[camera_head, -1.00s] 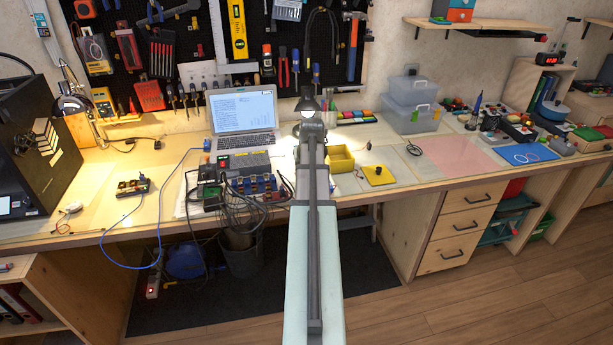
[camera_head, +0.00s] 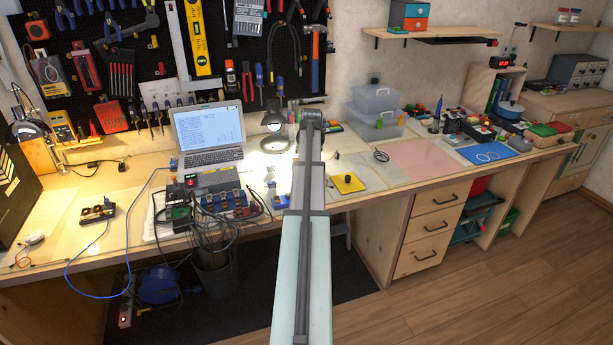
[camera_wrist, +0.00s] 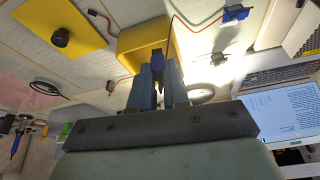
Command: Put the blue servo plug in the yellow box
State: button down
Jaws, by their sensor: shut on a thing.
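In the wrist view my gripper (camera_wrist: 158,78) is shut on the blue servo plug (camera_wrist: 157,60), which shows dark blue between the two fingertips. The yellow box (camera_wrist: 128,40) is right behind the plug and fingertips in that view, with its walls around them in the picture. How far the plug is above or inside the box I cannot tell. In the head view my arm hides the gripper, the plug and the box.
A yellow lid with a black knob (camera_head: 347,183) lies right of my arm; it also shows in the wrist view (camera_wrist: 58,30). Another blue part with a red wire (camera_wrist: 235,13) lies beside the box. A laptop (camera_head: 207,130) and lamp (camera_head: 272,130) stand behind. Clear boxes (camera_head: 377,112) stand to the right.

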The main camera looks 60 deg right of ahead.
jog(key=w+d+n+t+y, duration=0.1)
jog(key=w+d+n, duration=0.35)
jog(key=d, duration=0.65)
jog(key=shift+n+y, duration=0.5)
jog(key=shift+n, duration=0.45)
jog(key=shift+w+a+f, duration=0.15)
jog(key=shift+f, duration=1.45)
jog(key=shift+w+a+f, duration=0.1)
jog(key=shift+w+f, duration=0.05)
jog(key=shift+f, duration=1.5)
jog(key=shift+w+a+f, duration=0.15)
jog(key=shift+f, duration=1.45)
jog(key=shift+f, duration=0.15)
jog(key=c, duration=1.4)
grip_release()
jog(key=v, duration=1.2)
jog(key=shift+s, duration=0.2)
